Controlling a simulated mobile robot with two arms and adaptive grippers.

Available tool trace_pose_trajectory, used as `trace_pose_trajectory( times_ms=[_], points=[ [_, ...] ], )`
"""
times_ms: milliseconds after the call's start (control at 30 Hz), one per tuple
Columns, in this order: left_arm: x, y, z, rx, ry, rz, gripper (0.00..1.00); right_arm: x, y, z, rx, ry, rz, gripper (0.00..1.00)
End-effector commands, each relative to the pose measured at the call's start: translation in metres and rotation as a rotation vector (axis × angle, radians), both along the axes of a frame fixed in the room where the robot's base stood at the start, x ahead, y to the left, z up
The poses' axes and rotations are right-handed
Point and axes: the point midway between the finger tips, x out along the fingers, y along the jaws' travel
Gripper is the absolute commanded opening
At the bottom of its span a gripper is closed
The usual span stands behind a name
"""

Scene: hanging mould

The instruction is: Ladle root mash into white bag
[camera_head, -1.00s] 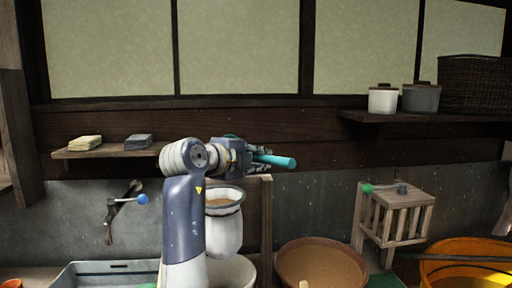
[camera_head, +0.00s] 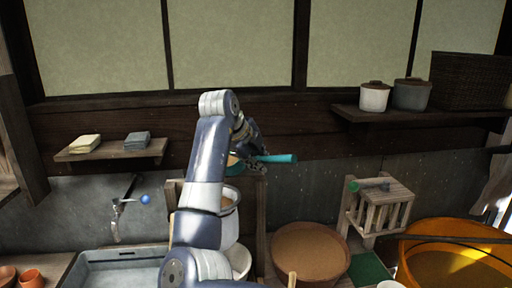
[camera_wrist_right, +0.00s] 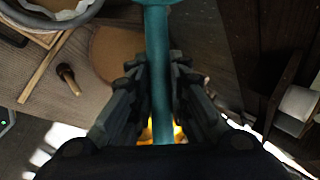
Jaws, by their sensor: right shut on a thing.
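My right gripper (camera_head: 250,150) is shut on the teal handle of the ladle (camera_head: 275,158) and holds it up in the air. The handle also runs between the fingers in the right wrist view (camera_wrist_right: 159,70). The ladle's bowl is mostly hidden behind my right arm; a small tan patch shows there. The white bag (camera_head: 230,231) hangs open below the gripper, partly behind my arm, with brown stuff inside. Its rim seems to show at top left in the right wrist view (camera_wrist_right: 90,12). A wide tub of brown mash (camera_head: 310,250) stands right of the bag. My left gripper is not in view.
A wooden stool (camera_head: 377,212) with a green-knobbed tool on top stands right of the tub. An orange tub (camera_head: 455,240) is at far right. A grey tray (camera_head: 120,270) lies at lower left. Shelves hold lidded pots (camera_head: 374,97) and stacked cloths (camera_head: 84,144).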

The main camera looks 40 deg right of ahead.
Motion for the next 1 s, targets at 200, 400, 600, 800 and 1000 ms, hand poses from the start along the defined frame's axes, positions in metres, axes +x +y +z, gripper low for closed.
trace_pose_trajectory(
  times_ms=[200, 400, 600, 800, 1000],
  points=[
    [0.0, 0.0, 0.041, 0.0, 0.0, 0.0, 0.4, 0.002, -0.009, 0.009, 0.181, 0.046, -0.001, 0.0],
    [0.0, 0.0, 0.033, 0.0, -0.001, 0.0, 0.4, 0.003, -0.015, -0.007, 0.375, 0.096, -0.002, 0.0],
    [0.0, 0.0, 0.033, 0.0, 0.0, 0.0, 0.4, 0.004, -0.018, -0.013, 0.537, 0.139, 0.0, 0.0],
    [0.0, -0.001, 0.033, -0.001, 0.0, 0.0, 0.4, 0.005, -0.017, 0.018, 0.523, 0.136, 0.001, 0.0],
    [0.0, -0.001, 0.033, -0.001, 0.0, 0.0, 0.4, 0.004, -0.017, 0.033, 0.522, 0.137, -0.001, 0.0]
  ],
)
